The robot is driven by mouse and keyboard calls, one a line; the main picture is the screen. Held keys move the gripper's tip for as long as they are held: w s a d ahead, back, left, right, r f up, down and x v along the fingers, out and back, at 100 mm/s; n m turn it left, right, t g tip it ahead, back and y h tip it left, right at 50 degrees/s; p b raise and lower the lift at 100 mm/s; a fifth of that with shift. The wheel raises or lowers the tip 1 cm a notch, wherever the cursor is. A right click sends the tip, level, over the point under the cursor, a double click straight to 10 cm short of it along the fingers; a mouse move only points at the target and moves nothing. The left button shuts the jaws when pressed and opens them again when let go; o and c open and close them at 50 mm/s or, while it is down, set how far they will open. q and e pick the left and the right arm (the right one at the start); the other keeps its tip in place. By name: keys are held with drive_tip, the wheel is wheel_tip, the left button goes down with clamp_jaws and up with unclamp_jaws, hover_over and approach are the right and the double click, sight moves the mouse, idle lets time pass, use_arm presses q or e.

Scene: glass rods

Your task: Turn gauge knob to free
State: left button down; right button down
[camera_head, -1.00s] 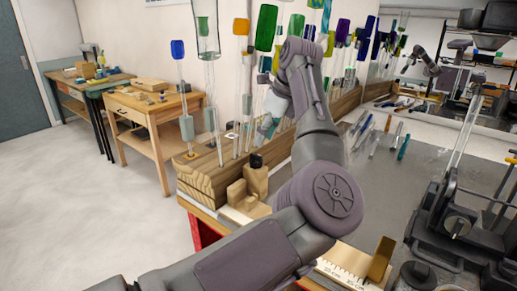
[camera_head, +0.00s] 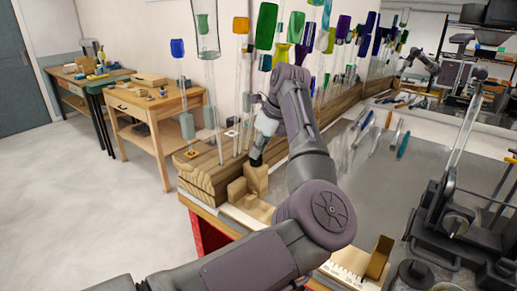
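A wooden gauge (camera_head: 256,182) with stepped upright blocks stands at the front left of the workbench. Its base seems to continue behind my arm to a marked scale (camera_head: 345,272) with a tan block (camera_head: 379,258) at its right end. My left gripper (camera_head: 257,158) points down at the top of the tallest block, where the black knob was visible earlier. The gripper covers the knob, so contact and finger opening cannot be made out. My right gripper is not in view.
A long wooden rack (camera_head: 222,160) with upright glass rods and coloured bottles stands close behind the gauge. Loose rods (camera_head: 403,145) lie on the grey bench top. A dark machine (camera_head: 455,220) stands at the right. A mirror lines the back.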

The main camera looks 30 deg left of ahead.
use_arm(q)
drive_tip(key=shift+f+m+b, duration=0.15)
drive_tip(key=shift+m+b, duration=0.15)
drive_tip(key=shift+b, duration=0.2)
drive_tip(key=shift+m+t, duration=0.3)
drive_tip(key=shift+m, duration=0.1)
drive_tip(key=c, duration=1.2)
unclamp_jaws()
drive_tip(key=shift+r, duration=0.3)
drive_tip(key=v, duration=1.1)
drive_tip(key=shift+d+r, duration=0.15)
drive_tip(key=shift+r, duration=0.2)
drive_tip(key=shift+s+f, duration=0.1)
